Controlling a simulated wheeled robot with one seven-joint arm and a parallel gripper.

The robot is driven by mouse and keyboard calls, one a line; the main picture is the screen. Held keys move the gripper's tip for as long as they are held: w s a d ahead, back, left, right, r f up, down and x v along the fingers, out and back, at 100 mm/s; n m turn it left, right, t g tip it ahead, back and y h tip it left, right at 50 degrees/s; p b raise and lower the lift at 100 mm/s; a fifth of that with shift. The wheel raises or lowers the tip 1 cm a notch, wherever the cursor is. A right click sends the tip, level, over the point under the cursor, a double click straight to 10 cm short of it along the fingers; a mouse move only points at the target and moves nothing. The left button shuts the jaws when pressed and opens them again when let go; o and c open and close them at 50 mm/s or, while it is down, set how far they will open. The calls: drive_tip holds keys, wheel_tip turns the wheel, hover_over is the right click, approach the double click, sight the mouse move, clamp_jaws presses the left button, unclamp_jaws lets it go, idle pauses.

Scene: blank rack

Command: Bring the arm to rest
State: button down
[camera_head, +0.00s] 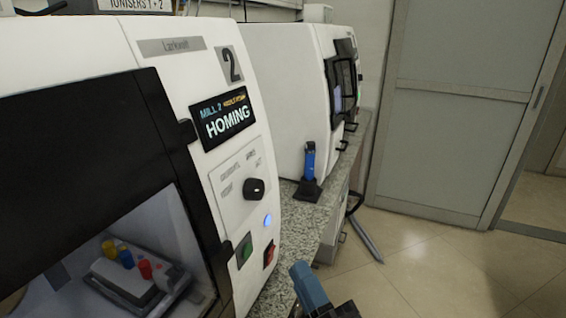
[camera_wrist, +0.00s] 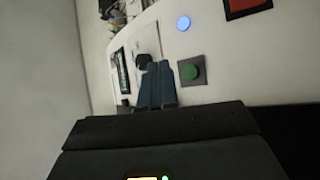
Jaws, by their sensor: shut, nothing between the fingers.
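My gripper (camera_head: 300,269) shows at the bottom edge of the head view, in front of the right side of the mill marked 2 (camera_head: 205,75). Its blue-grey fingers are together in the wrist view (camera_wrist: 158,68), with nothing between them. In the wrist view the fingers point toward the mill's control panel, near the green button (camera_wrist: 191,72) and the black knob (camera_wrist: 143,62). I cannot tell the gap between the fingertips and the panel. Most of my arm is out of the head view.
The mill's display (camera_head: 224,118) reads HOMING. Its window shows a fixture with coloured pieces (camera_head: 125,258). A red switch (camera_head: 269,253) is low on the panel. A blue-handled tool (camera_head: 309,162) stands on the granite counter (camera_head: 310,215) before a second machine (camera_head: 285,85). Floor (camera_head: 430,270) at right is largely clear.

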drive_tip(key=s+d+f+m+g+h, duration=0.1)
drive_tip(key=s+d+f+m+h, duration=0.3)
drive_tip(key=s+d, duration=0.4)
drive_tip(key=s+d+f+m+h, duration=0.3)
drive_tip(key=s+d+m, duration=0.35)
drive_tip(key=s, duration=0.35)
drive_tip(key=s+d+r+m+g+h, duration=0.1)
drive_tip(key=s+d+r+m+h, duration=0.1)
drive_tip(key=s+m, duration=0.3)
drive_tip(key=s+d+r+m+g+h, duration=0.2)
drive_tip(key=s+d+m, duration=0.2)
drive_tip(key=s, duration=0.8)
drive_tip(key=shift+s+m+g, duration=0.15)
drive_tip(key=shift+m+g, duration=0.15)
drive_tip(key=shift+m, duration=0.15)
drive_tip(key=shift+a, duration=0.1)
